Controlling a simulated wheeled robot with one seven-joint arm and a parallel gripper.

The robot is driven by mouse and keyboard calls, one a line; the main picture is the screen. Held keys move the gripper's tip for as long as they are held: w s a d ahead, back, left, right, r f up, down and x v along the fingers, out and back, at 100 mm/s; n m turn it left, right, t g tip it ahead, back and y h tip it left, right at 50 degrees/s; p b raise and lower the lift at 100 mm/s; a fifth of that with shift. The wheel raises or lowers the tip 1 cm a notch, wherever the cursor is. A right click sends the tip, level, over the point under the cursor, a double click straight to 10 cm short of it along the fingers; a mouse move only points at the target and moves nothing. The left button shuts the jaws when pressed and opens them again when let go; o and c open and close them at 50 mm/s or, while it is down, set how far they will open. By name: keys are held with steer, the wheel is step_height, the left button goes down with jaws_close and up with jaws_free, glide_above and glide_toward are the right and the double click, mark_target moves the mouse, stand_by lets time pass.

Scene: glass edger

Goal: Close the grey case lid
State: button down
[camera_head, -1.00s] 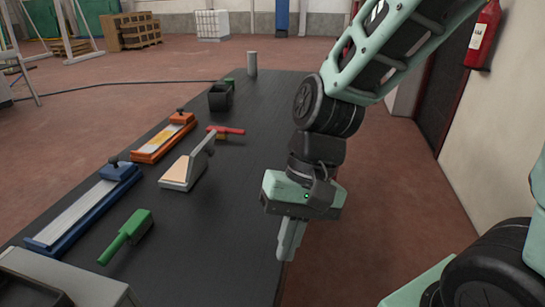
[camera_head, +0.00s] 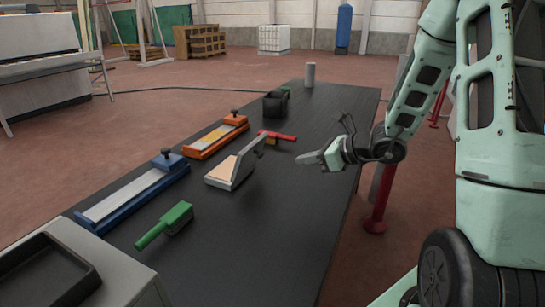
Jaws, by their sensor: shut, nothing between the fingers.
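The grey case (camera_head: 222,180) sits on the black table, with a tan inside showing. Its grey lid (camera_head: 250,160) is open, standing tilted up on the case's right side. My gripper (camera_head: 298,158) is shut and empty. It points left toward the lid, to the right of it in the picture and apart from it, above the table's right part. The lid's inner face and hinge are hard to make out.
A red-handled tool (camera_head: 277,136) lies just behind the case. An orange fixture (camera_head: 215,138), a blue fixture (camera_head: 135,195) and a green brush (camera_head: 165,225) lie to the left. A black bin (camera_head: 274,104) and grey cylinder (camera_head: 310,75) stand farther back. The table's front right (camera_head: 280,240) is clear.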

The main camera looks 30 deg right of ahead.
steer(key=p+x, duration=0.1)
steer(key=x, duration=0.6)
steer(key=shift+w+a+r+p, duration=0.35)
steer(key=shift+w+a+p, duration=0.1)
steer(key=shift+w, duration=0.35)
steer(key=shift+w+a+r+p, duration=0.35)
steer(key=shift+w+a, duration=0.1)
steer(key=shift+w, duration=0.3)
